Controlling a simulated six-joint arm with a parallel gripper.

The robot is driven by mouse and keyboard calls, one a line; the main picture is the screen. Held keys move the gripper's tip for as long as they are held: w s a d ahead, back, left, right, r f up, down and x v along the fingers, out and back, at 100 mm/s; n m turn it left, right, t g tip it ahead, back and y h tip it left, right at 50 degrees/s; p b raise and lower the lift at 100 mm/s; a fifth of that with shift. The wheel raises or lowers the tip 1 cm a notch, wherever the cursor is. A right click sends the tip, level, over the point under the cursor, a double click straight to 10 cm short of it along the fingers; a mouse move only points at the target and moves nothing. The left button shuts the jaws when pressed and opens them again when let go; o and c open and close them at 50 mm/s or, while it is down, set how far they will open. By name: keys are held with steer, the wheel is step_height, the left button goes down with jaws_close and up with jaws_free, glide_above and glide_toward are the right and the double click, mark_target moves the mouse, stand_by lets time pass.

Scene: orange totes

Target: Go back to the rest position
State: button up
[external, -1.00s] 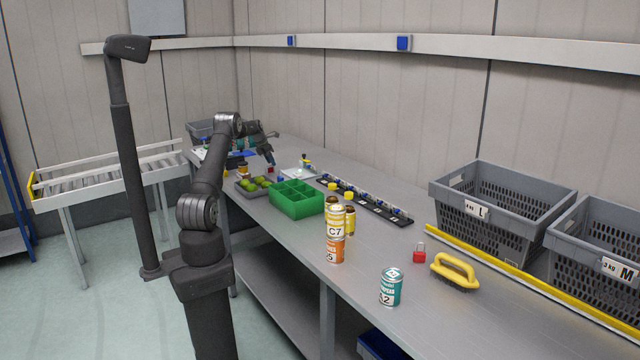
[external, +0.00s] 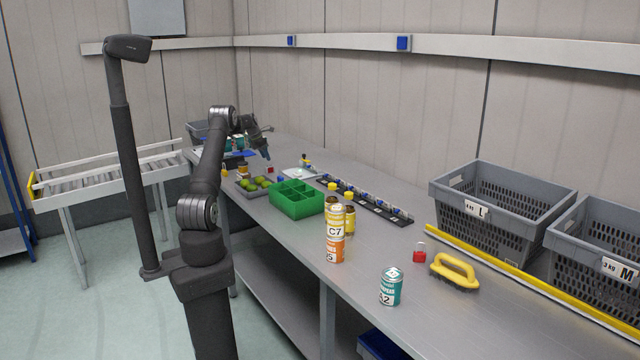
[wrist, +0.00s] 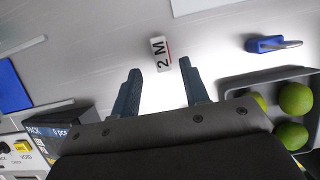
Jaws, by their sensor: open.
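My gripper (external: 266,152) is at the far left part of the bench, held above the surface. In the wrist view my gripper (wrist: 158,85) shows two dark fingers spread apart with nothing between them. A small white tag marked "2 M" (wrist: 160,54) lies on the bench beyond the fingertips. The grey tray (wrist: 236,90) with green limes (wrist: 295,98) is to the right of the fingers. In the external view the limes (external: 253,183) lie near the green divided box (external: 296,199).
Stacked cans (external: 334,235), a teal can (external: 390,287), a red padlock (external: 419,253) and a yellow-handled brush (external: 455,271) stand nearer along the bench. Grey crates (external: 500,207) line the back right. A blue clamp-like item (wrist: 270,44) lies right of the tag. A roller conveyor (external: 110,175) stands at left.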

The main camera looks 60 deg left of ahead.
steer(key=x, duration=0.7)
steer(key=shift+w+f, duration=0.1)
steer(key=shift+f, duration=0.05)
steer(key=shift+w, duration=0.15)
step_height(320, 180, up, 4)
steer(key=w+d+r, duration=0.2)
steer(key=d+r, duration=0.5)
steer(key=d, duration=0.4)
steer(key=w+d+m+h, duration=0.15)
steer(key=w+d, duration=0.25)
steer(key=d, duration=0.8)
steer(key=w+d+m, duration=0.3)
steer(key=w+d, duration=0.1)
steer(key=d, duration=0.8)
steer(key=s+d+m+g+h, duration=0.1)
steer(key=s+d+m, duration=0.2)
steer(key=d, duration=1.6)
steer(key=s+d+m+g+h, duration=0.1)
steer(key=s+d+m, duration=0.2)
steer(key=d, duration=1.6)
steer(key=shift+f+m, duration=0.4)
steer(key=shift+m, duration=0.15)
steer(key=shift+a+h, duration=0.15)
steer(key=shift+h, duration=0.1)
